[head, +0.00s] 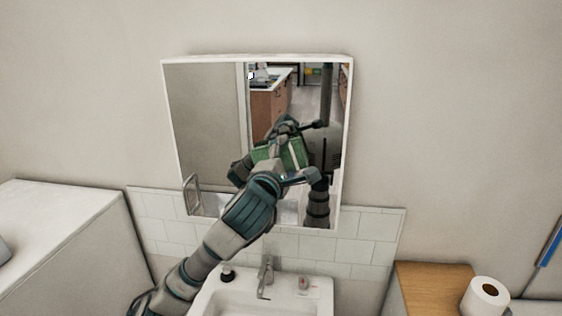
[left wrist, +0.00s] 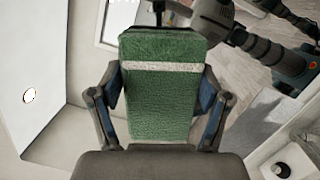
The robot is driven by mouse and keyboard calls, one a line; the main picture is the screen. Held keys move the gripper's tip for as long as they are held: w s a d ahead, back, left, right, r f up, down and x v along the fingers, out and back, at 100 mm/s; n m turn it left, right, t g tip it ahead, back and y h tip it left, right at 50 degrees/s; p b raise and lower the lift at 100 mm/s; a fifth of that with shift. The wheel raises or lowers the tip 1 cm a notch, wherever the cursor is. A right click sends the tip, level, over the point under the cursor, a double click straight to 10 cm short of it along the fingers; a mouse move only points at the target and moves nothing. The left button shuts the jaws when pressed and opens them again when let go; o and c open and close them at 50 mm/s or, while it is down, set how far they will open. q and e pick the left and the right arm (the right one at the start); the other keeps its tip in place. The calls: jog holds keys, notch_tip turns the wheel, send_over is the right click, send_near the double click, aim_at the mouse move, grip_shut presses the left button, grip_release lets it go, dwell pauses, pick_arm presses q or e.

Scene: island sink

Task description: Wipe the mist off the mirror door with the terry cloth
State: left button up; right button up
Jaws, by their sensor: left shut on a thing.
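The mirror door (head: 205,110) hangs on the wall above the sink, shut, with a white frame and a metal handle (head: 192,195) at its lower left. Its glass shows a clear reflection of the room; I make out no distinct mist. My left gripper (head: 284,172) is in front of the lower middle of the glass, partly hidden by its own arm. It is shut on the green terry cloth (head: 265,154). In the left wrist view the cloth (left wrist: 165,95), with a pale stripe, sits between both fingers. I cannot tell whether it touches the glass. My right gripper is not in view.
Below the mirror are a white sink (head: 230,302), a faucet (head: 265,277) and a dark-topped bottle (head: 227,272). A white cabinet (head: 65,240) stands at the left. A toilet roll (head: 486,297) stands by a wooden top (head: 430,277) at the right. White tiles (head: 365,240) line the wall.

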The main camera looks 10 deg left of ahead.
aim_at(313, 154)
pick_arm(q)
jog(key=shift+w+d+f, duration=0.1)
jog(key=shift+f, duration=0.05)
jog(key=shift+b, duration=0.45)
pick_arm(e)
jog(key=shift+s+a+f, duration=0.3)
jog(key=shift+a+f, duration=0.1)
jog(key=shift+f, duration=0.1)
pick_arm(q)
jog(key=d+b, duration=0.1)
jog(key=d, duration=0.4)
jog(key=shift+w+d, duration=0.15)
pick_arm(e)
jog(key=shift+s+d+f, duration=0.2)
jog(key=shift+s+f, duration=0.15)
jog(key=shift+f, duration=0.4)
